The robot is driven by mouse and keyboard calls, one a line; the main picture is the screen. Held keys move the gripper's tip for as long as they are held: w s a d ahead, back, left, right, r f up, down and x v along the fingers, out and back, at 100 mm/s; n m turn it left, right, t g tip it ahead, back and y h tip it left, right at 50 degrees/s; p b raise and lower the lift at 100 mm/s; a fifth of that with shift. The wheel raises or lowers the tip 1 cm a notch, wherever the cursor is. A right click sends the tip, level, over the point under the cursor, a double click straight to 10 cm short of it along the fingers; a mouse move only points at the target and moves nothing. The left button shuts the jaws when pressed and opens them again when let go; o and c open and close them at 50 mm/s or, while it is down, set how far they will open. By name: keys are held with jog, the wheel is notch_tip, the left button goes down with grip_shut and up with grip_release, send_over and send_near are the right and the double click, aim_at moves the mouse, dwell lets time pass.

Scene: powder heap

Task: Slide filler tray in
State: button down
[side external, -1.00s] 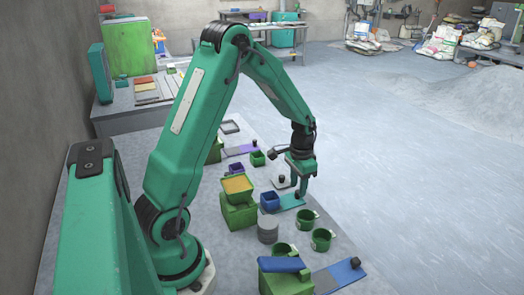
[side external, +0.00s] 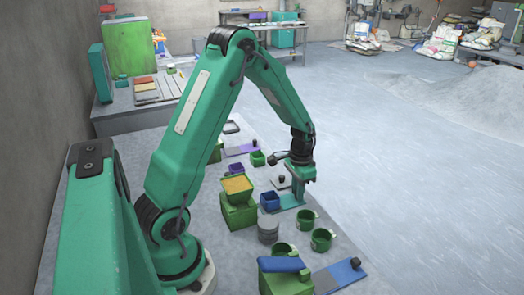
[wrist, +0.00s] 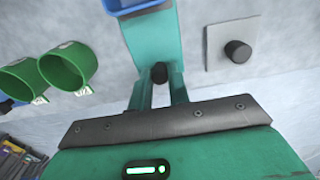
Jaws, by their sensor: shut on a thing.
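A teal flat tray (side external: 288,202) lies on the bench with a dark blue open box (side external: 270,201) at its inner end. In the wrist view, the tray (wrist: 153,38) runs away from me, with a black knob (wrist: 159,73) at its near end. My gripper (side external: 300,203) points down at the tray's outer end. In the wrist view, my gripper's fingers (wrist: 159,90) stand on both sides of the knob and are shut on it. A green block (side external: 238,214) with a hopper of orange-yellow powder (side external: 237,185) stands left of the blue box.
A pale square plate with a black knob (wrist: 237,50) lies close to the right in the wrist view. Green cups (side external: 322,239) stand in front of the tray. A grey cylinder (side external: 268,231) and a blue-ended slide tray (side external: 345,272) are nearer the camera.

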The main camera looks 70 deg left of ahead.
aim_at(268, 197)
jog(key=shift+s, duration=5.1)
jog(key=c, duration=1.4)
grip_release()
jog(key=shift+r, duration=0.15)
notch_tip(268, 197, up, 7)
jog(key=shift+r, duration=0.15)
jog(key=s+d+r+t, duration=0.2)
jog(key=s+d+r, duration=0.1)
jog(key=d+r, duration=0.4)
jog(key=s+d+r+t, duration=0.3)
jog(key=s+d+r, duration=0.1)
jog(key=d+r, duration=0.4)
jog(key=shift+r+t, duration=0.3)
jog(key=shift+r, duration=0.05)
